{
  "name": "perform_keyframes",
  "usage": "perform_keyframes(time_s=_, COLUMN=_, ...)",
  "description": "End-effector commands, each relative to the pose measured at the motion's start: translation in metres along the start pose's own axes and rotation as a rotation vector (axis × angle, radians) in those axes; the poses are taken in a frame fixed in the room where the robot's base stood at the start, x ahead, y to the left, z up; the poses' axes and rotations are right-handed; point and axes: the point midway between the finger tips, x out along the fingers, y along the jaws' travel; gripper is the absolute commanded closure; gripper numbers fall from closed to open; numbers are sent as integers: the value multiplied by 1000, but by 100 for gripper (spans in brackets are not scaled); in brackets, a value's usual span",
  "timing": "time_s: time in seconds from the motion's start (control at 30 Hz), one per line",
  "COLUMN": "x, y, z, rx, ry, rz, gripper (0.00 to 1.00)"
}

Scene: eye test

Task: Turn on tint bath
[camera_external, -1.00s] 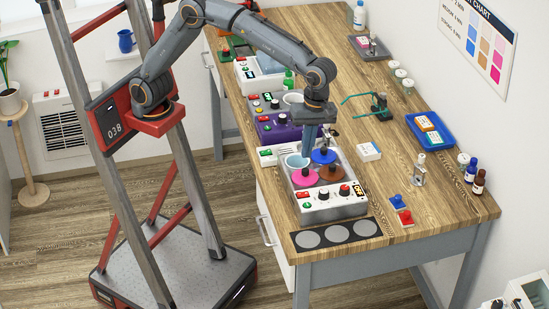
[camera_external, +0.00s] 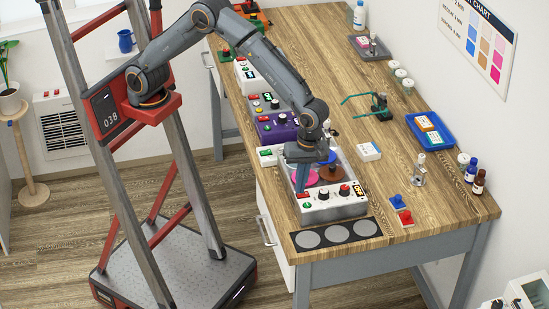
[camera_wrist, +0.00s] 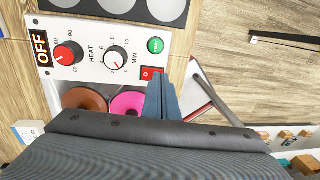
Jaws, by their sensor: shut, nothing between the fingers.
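The tint bath (camera_external: 335,208) is a light box at the front of the bench, with pink and brown round lids and a white front panel. In the wrist view its panel (camera_wrist: 85,45) carries a display reading OFF (camera_wrist: 41,47), HEAT and MIN knobs, a green button (camera_wrist: 155,45) and a red rocker switch (camera_wrist: 149,73). My gripper (camera_external: 302,190) is shut and empty, pointing down at the panel's left end. In the wrist view its fingertips (camera_wrist: 159,76) are right beside the red switch and partly overlap its edge; I cannot tell whether they touch it.
A purple unit (camera_external: 277,128) with buttons stands behind the bath. A dark strip with grey discs (camera_external: 337,234) lies in front. A blue tray (camera_external: 429,131), bottles (camera_external: 478,182) and small red and blue pieces (camera_external: 405,217) are to the right.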

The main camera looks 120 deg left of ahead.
Motion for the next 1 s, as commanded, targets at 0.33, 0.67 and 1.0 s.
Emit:
perform_keyframes(time_s=0.33, x=5, y=0, z=0, rx=0, ry=0, rz=0, gripper=100)
perform_keyframes(time_s=0.67, x=10, y=-2, z=0, rx=0, ry=1, rz=-2, gripper=100)
perform_keyframes(time_s=1.0, x=8, y=7, z=0, rx=0, ry=1, rz=0, gripper=100)
